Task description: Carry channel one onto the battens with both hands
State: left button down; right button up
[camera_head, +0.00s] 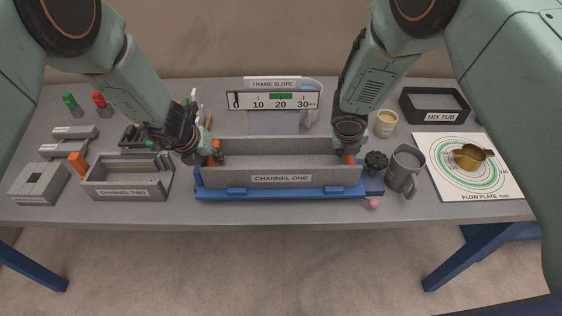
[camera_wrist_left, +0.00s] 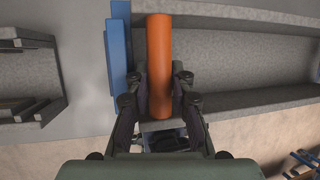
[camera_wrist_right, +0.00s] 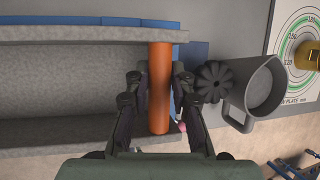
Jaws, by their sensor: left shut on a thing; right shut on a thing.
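Channel one (camera_head: 280,180) is a long grey open trough with a label on its front, level over a blue frame (camera_head: 275,194). I cannot tell whether it rests in the frame or hangs just above. My left gripper (camera_head: 210,154) is shut on the orange grip at its left end, which shows upright between the fingers in the left wrist view (camera_wrist_left: 159,65). My right gripper (camera_head: 349,154) is shut on the orange grip at its right end, clear in the right wrist view (camera_wrist_right: 160,85). Two low labelled grey bars (camera_head: 75,132) at the left may be the battens; their labels are unreadable.
Channel two (camera_head: 125,184) stands left of channel one. A grey jug (camera_head: 404,170) and a dark knob (camera_head: 376,162) stand close at the right. The flow plate (camera_head: 465,185) and mix tub (camera_head: 435,105) lie further right. The frame slope gauge (camera_head: 273,101) stands behind.

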pick_arm(q)
jog(key=shift+a, duration=0.1)
pick_arm(e)
jog(key=shift+d, duration=0.1)
grip_shut()
jog(key=shift+r, duration=0.1)
pick_arm(q)
jog(key=shift+w+r, duration=0.1)
jog(key=shift+w, duration=0.15)
pick_arm(e)
jog(key=shift+w+r, duration=0.1)
jog(key=shift+w, duration=0.15)
pick_arm(q)
jog(key=shift+r+p, duration=0.2)
jog(key=shift+p, duration=0.15)
pick_arm(e)
jog(key=shift+r, duration=0.2)
